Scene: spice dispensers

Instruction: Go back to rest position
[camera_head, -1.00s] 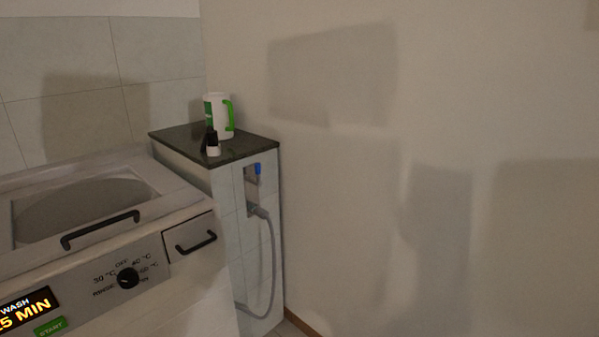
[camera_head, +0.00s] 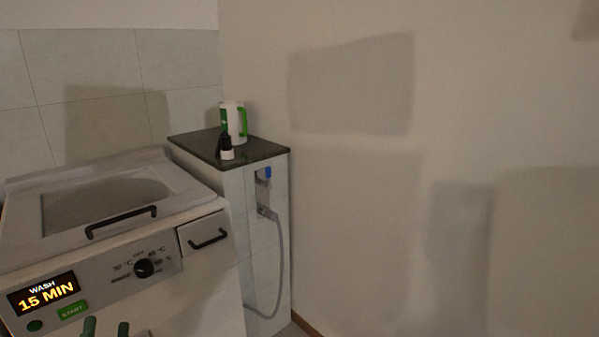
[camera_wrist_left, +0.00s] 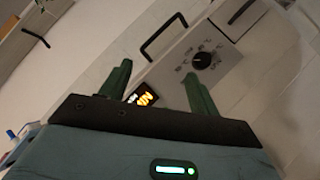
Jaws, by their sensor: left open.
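My left gripper (camera_head: 106,328) shows at the bottom left of the head view as two green fingertips, in front of the washing machine. In the left wrist view the gripper (camera_wrist_left: 158,88) has its two green fingers spread apart with nothing between them. The washing machine (camera_head: 196,290) stands behind it, its display (camera_head: 48,294) reading WASH 15 MIN. My right gripper is in neither view.
A dark-topped tiled ledge (camera_head: 262,150) right of the washer holds a white and green jug (camera_head: 231,118) and a small black and white bottle (camera_head: 226,150). A grey hose (camera_head: 280,255) hangs below a blue-handled tap (camera_head: 267,173). The wall at right is bare.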

